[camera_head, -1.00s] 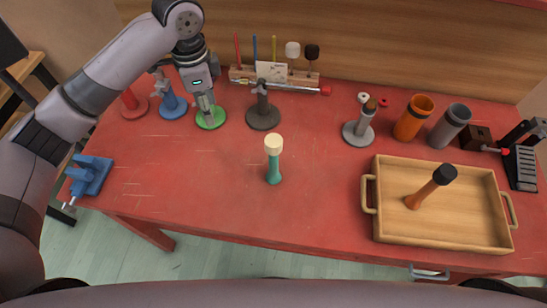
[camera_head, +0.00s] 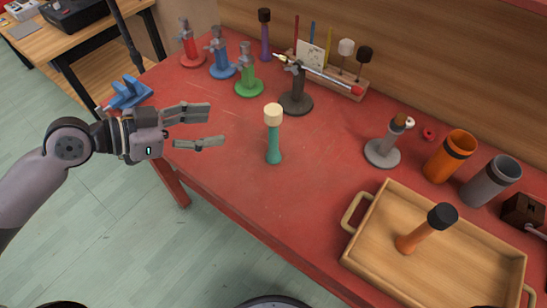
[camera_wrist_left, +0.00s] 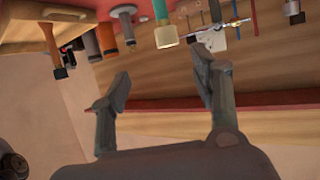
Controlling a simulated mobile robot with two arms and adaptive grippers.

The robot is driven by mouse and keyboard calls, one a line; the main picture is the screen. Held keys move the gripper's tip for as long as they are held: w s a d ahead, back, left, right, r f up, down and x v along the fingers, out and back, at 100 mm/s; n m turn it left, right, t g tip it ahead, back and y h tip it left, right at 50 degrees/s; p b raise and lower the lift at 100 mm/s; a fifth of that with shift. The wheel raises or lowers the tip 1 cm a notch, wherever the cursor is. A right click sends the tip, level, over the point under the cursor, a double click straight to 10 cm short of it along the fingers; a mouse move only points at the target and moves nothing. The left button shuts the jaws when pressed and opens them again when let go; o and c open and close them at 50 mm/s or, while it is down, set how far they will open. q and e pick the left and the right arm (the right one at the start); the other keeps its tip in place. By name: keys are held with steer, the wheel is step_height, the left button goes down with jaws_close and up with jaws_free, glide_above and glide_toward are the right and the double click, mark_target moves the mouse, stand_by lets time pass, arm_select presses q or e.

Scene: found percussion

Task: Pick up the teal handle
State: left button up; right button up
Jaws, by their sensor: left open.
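The teal handle (camera_head: 274,150) stands upright on the red table, with a cream cylindrical head on top. My left gripper (camera_head: 212,127) is open and empty, left of the handle at the table's front edge. Its fingers point right toward the handle, with a clear gap between. In the left wrist view, which looks upside down, the handle's piece (camera_wrist_left: 165,32) shows partly at the top edge, beyond the open fingers (camera_wrist_left: 162,88). My right gripper is not in view.
Behind stand red, blue, green (camera_head: 249,84) and dark (camera_head: 296,98) stands and a wooden rack (camera_head: 345,86). At right are a grey stand (camera_head: 382,153), orange (camera_head: 449,160) and grey (camera_head: 488,183) cups, and a wooden tray (camera_head: 362,245) holding an orange handle. The table around the teal handle is clear.

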mark_target(265, 116)
arm_select(q)
steer(key=p+x, duration=0.1)
steer(key=x, duration=0.3)
steer(key=p+x, duration=0.1)
steer(key=x, duration=0.3)
steer(key=p+x, duration=0.2)
steer(key=x, duration=0.2)
steer(key=shift+w+a, duration=0.2)
steer(key=shift+w, duration=0.05)
steer(key=shift+w+d+p, duration=0.15)
steer(key=shift+d+p, duration=0.05)
steer(key=shift+p, duration=0.1)
steer(key=p+x, duration=0.2)
steer(key=x, duration=0.2)
steer(key=shift+w+d+r, duration=0.15)
steer(key=shift+w, duration=0.1)
steer(key=shift+w+d, duration=0.1)
steer(key=shift+d, duration=0.05)
steer(key=shift+f, duration=0.2)
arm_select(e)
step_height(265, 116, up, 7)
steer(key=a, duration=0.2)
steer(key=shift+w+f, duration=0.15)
arm_select(q)
steer(key=shift+c, duration=0.3)
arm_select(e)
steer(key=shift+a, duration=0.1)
